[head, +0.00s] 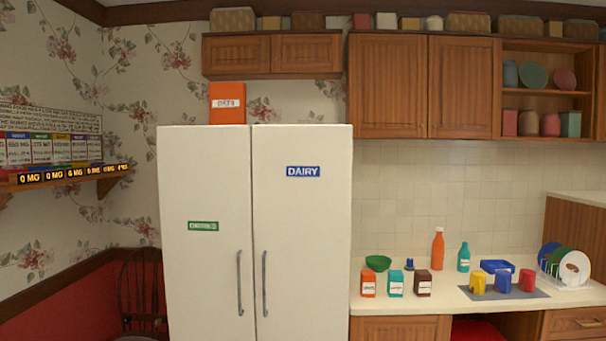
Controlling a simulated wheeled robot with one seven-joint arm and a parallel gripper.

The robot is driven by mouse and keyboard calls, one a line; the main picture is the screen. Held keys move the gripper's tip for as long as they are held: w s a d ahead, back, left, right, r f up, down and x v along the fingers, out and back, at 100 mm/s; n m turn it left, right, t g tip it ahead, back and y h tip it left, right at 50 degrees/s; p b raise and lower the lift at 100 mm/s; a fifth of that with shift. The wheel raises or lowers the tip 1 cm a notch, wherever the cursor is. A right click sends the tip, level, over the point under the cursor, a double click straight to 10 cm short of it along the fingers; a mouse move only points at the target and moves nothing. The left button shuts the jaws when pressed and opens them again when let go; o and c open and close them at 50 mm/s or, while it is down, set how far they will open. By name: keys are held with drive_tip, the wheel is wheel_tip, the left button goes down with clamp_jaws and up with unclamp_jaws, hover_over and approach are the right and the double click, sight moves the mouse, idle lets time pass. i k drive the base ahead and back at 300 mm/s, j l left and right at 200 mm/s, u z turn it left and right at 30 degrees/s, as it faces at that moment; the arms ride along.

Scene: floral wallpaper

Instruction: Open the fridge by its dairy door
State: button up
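A white two-door fridge stands left of centre in the head view. Its right door (302,230) bears a blue label reading DAIRY (303,171). Its left door (205,270) bears a green label (203,226) that is too small to read surely. Both doors look shut, with a thin dark seam between them. The dairy door's grey vertical handle (264,284) is beside the seam, and the left door's handle (239,284) is on the other side of it. My gripper is not in view.
An orange box (227,102) stands on top of the fridge. A counter (400,304) with cartons, bottles, mugs and a dish rack adjoins the fridge on the right. A dark wooden chair (139,290) and a wall shelf (70,178) are on the left. The floor is not visible.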

sight(302, 174)
drive_tip(key=i+l, duration=0.95)
drive_tip(key=l, duration=0.2)
